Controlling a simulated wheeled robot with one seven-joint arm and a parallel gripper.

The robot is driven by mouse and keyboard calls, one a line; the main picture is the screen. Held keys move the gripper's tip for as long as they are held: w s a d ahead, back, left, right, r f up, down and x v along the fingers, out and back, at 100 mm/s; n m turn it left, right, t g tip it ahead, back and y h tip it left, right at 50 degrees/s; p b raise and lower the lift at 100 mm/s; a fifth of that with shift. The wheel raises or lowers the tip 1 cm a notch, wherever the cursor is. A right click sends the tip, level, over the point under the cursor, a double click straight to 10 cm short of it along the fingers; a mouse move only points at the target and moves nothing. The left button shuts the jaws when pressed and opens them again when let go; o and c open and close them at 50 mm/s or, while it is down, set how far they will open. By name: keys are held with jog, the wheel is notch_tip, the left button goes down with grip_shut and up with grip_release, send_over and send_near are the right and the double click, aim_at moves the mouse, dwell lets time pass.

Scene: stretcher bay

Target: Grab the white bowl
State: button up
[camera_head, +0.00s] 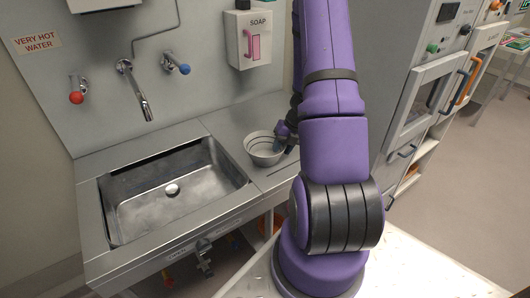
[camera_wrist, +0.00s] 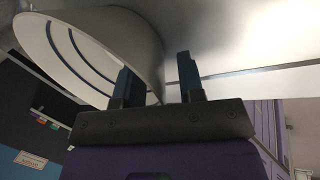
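The white bowl (camera_head: 261,150), with dark stripes inside, stands upright on the steel counter right of the sink. My gripper (camera_head: 285,138) is at the bowl's right side, close to its rim, and partly hidden by my arm. In the wrist view the bowl (camera_wrist: 143,35) fills the upper left. My gripper (camera_wrist: 158,82) shows two dark fingers apart. The left finger overlaps the bowl near its rim, and the right finger is outside it. Part of the bowl's wall appears between them. I cannot tell whether either finger touches the bowl.
The empty steel sink (camera_head: 170,192) lies left of the bowl. A faucet (camera_head: 140,90), a red tap knob (camera_head: 76,97), a blue tap knob (camera_head: 184,69) and a soap dispenser (camera_head: 249,40) are on the back wall. A grey cabinet (camera_head: 425,85) stands at the right.

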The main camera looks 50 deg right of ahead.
jog(key=shift+w+a+f, duration=0.1)
jog(key=shift+a+f, duration=0.05)
jog(key=shift+f, duration=0.3)
grip_shut()
jog(key=shift+r, duration=0.1)
